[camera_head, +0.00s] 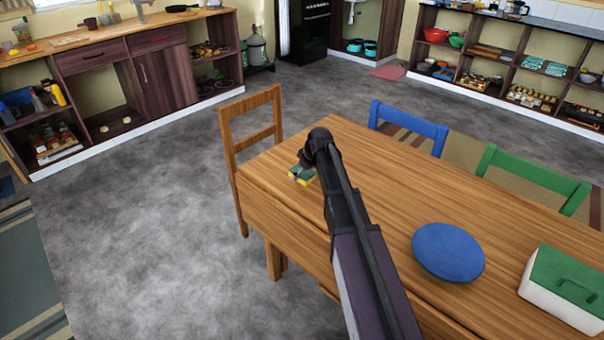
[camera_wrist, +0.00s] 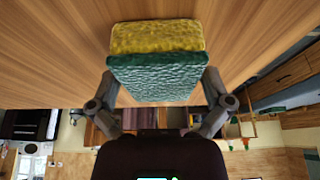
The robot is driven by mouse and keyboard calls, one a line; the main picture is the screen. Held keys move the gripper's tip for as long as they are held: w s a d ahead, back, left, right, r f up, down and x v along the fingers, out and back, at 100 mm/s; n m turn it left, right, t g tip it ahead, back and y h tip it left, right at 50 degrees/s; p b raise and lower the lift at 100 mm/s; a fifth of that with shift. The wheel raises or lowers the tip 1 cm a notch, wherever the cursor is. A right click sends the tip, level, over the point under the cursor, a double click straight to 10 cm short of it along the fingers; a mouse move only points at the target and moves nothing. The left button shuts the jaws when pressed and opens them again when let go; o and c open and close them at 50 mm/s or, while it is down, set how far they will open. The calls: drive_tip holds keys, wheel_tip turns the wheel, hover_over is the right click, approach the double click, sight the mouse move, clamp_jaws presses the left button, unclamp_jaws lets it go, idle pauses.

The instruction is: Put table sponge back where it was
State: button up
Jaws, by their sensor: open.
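The sponge, yellow with a green scouring side, lies at the left end of the wooden table (camera_head: 390,190). In the head view the sponge (camera_head: 301,176) shows just left of my gripper (camera_head: 304,162), which partly covers it. In the wrist view the sponge (camera_wrist: 155,75) fills the upper middle, green side nearer the camera. My gripper (camera_wrist: 157,90) is open, with one finger on each side of the sponge. Whether the fingers touch it I cannot tell.
A round blue lid or plate (camera_head: 448,251) and a white box with a green lid (camera_head: 566,288) stand on the table to the right. A wooden chair (camera_head: 250,135), a blue chair (camera_head: 408,127) and a green chair (camera_head: 533,176) surround it. Grey floor is open at left.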

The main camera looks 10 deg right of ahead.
sight(305, 173)
drive_tip(key=shift+r, duration=0.2)
drive_tip(key=p+v, duration=1.1)
drive_tip(key=v, duration=0.1)
idle(0.6)
idle(0.6)
drive_tip(key=s+a+m+g+h, duration=0.1)
drive_tip(key=s+m+g, duration=0.1)
drive_tip(key=s, duration=1)
drive_tip(key=s+a+f+m+g+h, duration=0.1)
drive_tip(key=s+m, duration=0.4)
drive_tip(key=s, duration=0.8)
drive_tip(key=shift+s+a+f+g+h, duration=0.15)
drive_tip(key=shift+a+f+g+h, duration=0.05)
drive_tip(key=shift+a+g+h, duration=0.25)
drive_tip(key=shift+r+p, duration=1.9)
drive_tip(key=shift+p, duration=0.2)
